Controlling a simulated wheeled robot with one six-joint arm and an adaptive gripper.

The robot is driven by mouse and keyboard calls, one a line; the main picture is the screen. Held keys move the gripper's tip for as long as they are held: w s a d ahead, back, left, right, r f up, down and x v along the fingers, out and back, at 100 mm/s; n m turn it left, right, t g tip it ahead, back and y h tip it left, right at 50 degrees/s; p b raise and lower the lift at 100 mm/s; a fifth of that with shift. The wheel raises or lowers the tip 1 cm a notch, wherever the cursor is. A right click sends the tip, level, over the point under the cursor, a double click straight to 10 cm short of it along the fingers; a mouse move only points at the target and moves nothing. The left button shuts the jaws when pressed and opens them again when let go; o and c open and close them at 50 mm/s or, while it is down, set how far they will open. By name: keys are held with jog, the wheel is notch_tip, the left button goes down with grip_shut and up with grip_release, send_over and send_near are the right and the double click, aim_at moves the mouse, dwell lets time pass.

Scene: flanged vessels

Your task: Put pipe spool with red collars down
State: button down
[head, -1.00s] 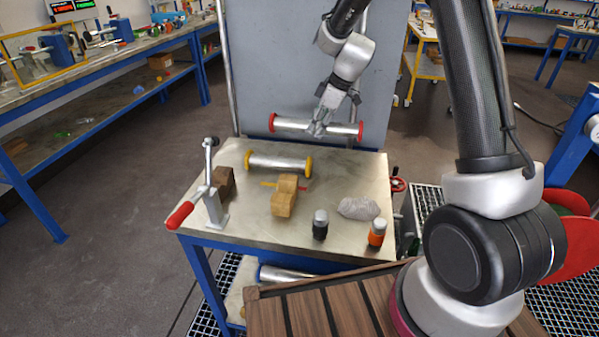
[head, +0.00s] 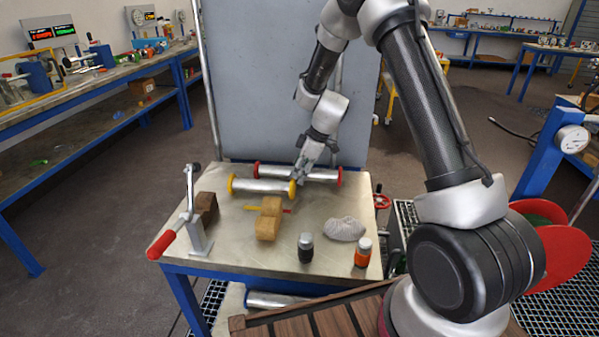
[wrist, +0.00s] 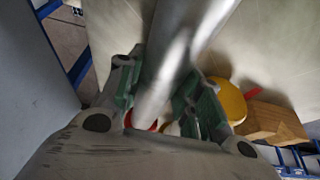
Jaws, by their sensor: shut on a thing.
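The pipe spool with red collars (head: 322,174) is a silver tube with a red collar at each end. It lies level along the back edge of the bench, behind the spool with yellow collars (head: 262,186). My gripper (head: 300,175) comes down from above and is shut around its middle. In the wrist view the silver tube (wrist: 177,52) runs between the green-padded fingers (wrist: 165,100), with a bit of red showing low between them. The spool is at or just above the bench top; I cannot tell if it touches.
A yellow collar (wrist: 230,101) is close beside my fingers. Wooden blocks (head: 268,222), a grey cloth-like lump (head: 344,229), a black jar (head: 305,248), an orange jar (head: 363,252) and a red-handled clamp (head: 190,225) stand on the bench (head: 225,262). A grey panel (head: 270,80) rises behind.

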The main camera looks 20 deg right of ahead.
jog(key=c, duration=1)
grip_release()
jog(key=shift+o, duration=0.2)
jog(key=v, duration=1.1)
jog(key=shift+d+r, duration=0.2)
jog(key=shift+r, duration=0.1)
jog(key=s+d+r+m+t+h, duration=0.1)
jog(key=s+d+r+m, duration=0.15)
jog(key=s+r, duration=0.45)
jog(key=s+d+r+m, duration=0.2)
jog(key=s+r+m, duration=0.1)
jog(key=s+r, duration=0.4)
jog(key=s+d+r+m+h, duration=0.1)
jog(key=s+d+m, duration=0.2)
jog(key=s, duration=0.7)
jog(key=s+d+r+m+t+h, duration=0.1)
jog(key=s+m, duration=0.4)
jog(key=s, duration=0.5)
jog(key=shift+s+d+r+t+h, duration=0.3)
jog(key=shift+d+r+h, duration=0.25)
jog(key=shift+d, duration=0.6)
